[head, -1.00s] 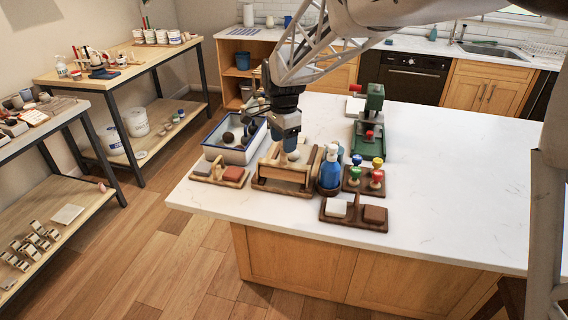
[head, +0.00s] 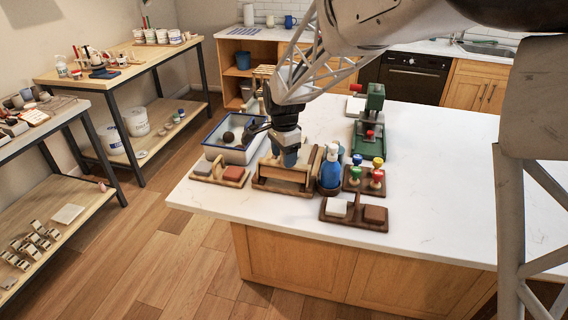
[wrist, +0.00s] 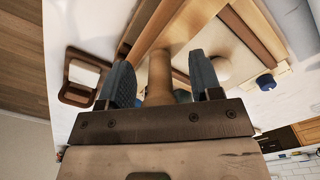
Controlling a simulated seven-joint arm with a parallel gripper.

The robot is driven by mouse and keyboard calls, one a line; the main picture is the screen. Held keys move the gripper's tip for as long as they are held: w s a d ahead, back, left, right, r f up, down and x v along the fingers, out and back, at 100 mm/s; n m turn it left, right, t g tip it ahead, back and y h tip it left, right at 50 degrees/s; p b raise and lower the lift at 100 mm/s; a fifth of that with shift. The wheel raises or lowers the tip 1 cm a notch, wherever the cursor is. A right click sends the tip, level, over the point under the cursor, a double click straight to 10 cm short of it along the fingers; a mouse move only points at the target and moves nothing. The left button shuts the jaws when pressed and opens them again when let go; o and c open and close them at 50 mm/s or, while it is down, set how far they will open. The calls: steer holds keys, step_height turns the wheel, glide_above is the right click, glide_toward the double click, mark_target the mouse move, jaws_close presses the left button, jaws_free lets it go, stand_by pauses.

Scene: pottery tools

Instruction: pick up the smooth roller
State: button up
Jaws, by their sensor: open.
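A wooden rack (head: 262,181) stands near the left front part of the white table, with light wooden pieces in it. My gripper (head: 286,158) is low over the rack, pointing down. In the wrist view, my gripper (wrist: 160,82) has its two blue fingers apart. A light wooden cylinder (wrist: 159,72) shows between them, with a visible gap on the left side. It looks like part of a roller, but I cannot tell whether it is the smooth one. The fingers hide part of the rack in the head view.
A blue spray bottle (head: 330,170) stands close right of the rack. A blue-rimmed tray (head: 236,155) is behind left, and a sponge holder (head: 220,174) is at left. Stamps (head: 377,172) and a block tray (head: 354,223) are at right. The table's right side is clear.

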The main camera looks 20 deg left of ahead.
jaws_close()
stand_by(0.3)
steer(key=shift+r, duration=0.1)
steer(key=shift+r, duration=0.75)
step_height(320, 180, up, 2)
steer(key=shift+r, duration=0.1)
steer(key=s+d, duration=0.4)
steer(key=s, duration=0.3)
steer(key=s+d+r, duration=0.1)
steer(key=s+d, duration=0.3)
steer(key=s, duration=0.3)
steer(key=shift+w+a+r, duration=0.1)
